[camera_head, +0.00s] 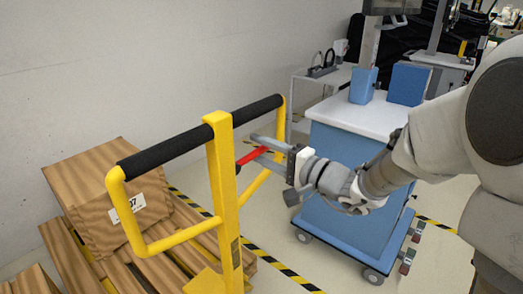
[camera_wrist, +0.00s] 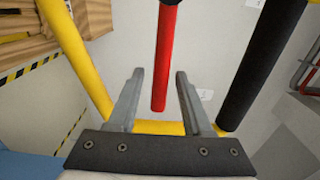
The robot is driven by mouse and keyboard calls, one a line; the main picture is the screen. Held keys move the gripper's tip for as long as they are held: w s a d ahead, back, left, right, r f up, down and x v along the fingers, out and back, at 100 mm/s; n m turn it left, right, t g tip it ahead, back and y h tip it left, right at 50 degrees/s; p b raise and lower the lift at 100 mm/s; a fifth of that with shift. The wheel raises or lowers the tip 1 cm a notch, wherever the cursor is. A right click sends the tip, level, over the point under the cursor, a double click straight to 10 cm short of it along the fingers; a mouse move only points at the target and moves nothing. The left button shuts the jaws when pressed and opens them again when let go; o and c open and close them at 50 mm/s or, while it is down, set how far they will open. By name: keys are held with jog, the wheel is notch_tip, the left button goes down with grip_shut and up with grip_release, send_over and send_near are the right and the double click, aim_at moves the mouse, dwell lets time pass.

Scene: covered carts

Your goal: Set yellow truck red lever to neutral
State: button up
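The yellow truck (camera_head: 223,190) stands at the centre of the head view, with a looped yellow handle and black grips. Its red lever (camera_head: 253,155) sticks out beside the upright post, below the right black grip. In the wrist view the red lever (camera_wrist: 164,60) hangs between the two fingers, its tip near fingertip level. My gripper (camera_head: 262,150) reaches in from the right at the lever. In the wrist view my gripper (camera_wrist: 160,78) is open, with a gap on both sides of the lever. Part of the lever is hidden behind the fingers in the head view.
Yellow handle tubes (camera_wrist: 75,55) and a black grip (camera_wrist: 262,65) flank the fingers closely. A wooden pallet with a cardboard box (camera_head: 120,200) lies at left. A blue cart (camera_head: 345,180) with a white top stands behind my arm. Striped floor tape runs between them.

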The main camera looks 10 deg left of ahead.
jog(key=v, duration=1.7)
jog(key=shift+s, duration=0.15)
jog(key=shift+d, duration=0.15)
jog(key=s+a+n+g+h+p, duration=0.35)
jog(key=s+n+g+h, duration=0.35)
jog(key=s, duration=0.7)
jog(key=s+d+r+m+t+h+p, duration=0.1)
jog(key=d+r+t+h+p, duration=0.2)
jog(key=d+h, duration=0.5)
jog(key=d+r+p, duration=0.1)
jog(key=d+r, duration=0.1)
jog(key=d, duration=0.2)
jog(key=shift+s+r+t+h+p, duration=0.15)
jog(key=shift+r+t+h+p, duration=0.1)
jog(key=shift+t+h+p, duration=0.1)
